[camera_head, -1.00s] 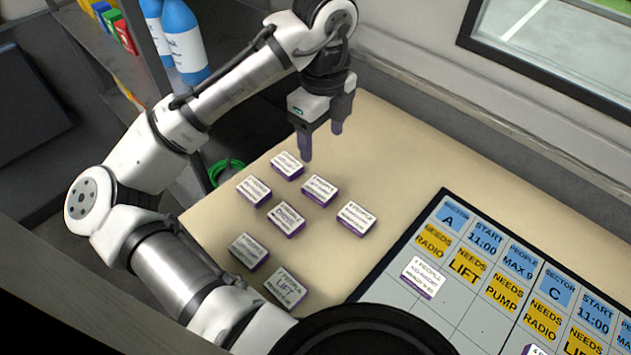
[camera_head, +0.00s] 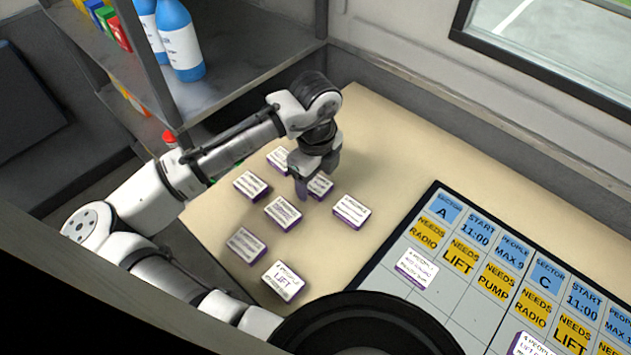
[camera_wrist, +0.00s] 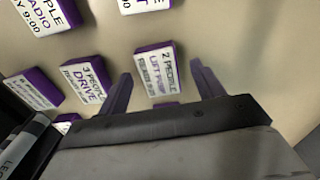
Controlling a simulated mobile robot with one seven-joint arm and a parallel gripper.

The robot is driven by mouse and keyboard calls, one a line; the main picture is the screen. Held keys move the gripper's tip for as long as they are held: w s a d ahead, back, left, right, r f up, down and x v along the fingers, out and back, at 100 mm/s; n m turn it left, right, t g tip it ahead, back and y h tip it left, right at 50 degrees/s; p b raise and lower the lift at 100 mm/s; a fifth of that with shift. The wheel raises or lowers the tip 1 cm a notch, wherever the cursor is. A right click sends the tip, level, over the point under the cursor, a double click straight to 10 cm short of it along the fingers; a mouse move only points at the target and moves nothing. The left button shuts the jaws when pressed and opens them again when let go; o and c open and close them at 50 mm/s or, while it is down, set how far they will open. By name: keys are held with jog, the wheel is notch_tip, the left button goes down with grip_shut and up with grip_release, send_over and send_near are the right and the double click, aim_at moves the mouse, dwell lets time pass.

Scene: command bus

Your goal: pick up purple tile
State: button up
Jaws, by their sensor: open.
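Several purple tiles with white printed tops lie on the beige table in the head view. One tile (camera_head: 321,186) is partly hidden behind my gripper (camera_head: 313,182). In the wrist view this tile (camera_wrist: 158,73), printed "2 PEOPLE LIFT", lies between the two purple fingers of my open gripper (camera_wrist: 161,70). The fingers stand apart from it on both sides; their height over the table is hard to tell. A "3 PEOPLE DRIVE" tile (camera_wrist: 88,80) lies just left of the left finger. Other tiles are the near "LIFT" tile (camera_head: 284,282) and the right-hand tile (camera_head: 351,212).
A board (camera_head: 457,285) with blue and yellow labels lies at the right, with a tile (camera_head: 416,268) on it. A shelf (camera_head: 230,88) with blue bottles (camera_head: 180,45) stands behind at the left. The table's far right is clear.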

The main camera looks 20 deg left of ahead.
jog(key=c, duration=1.1)
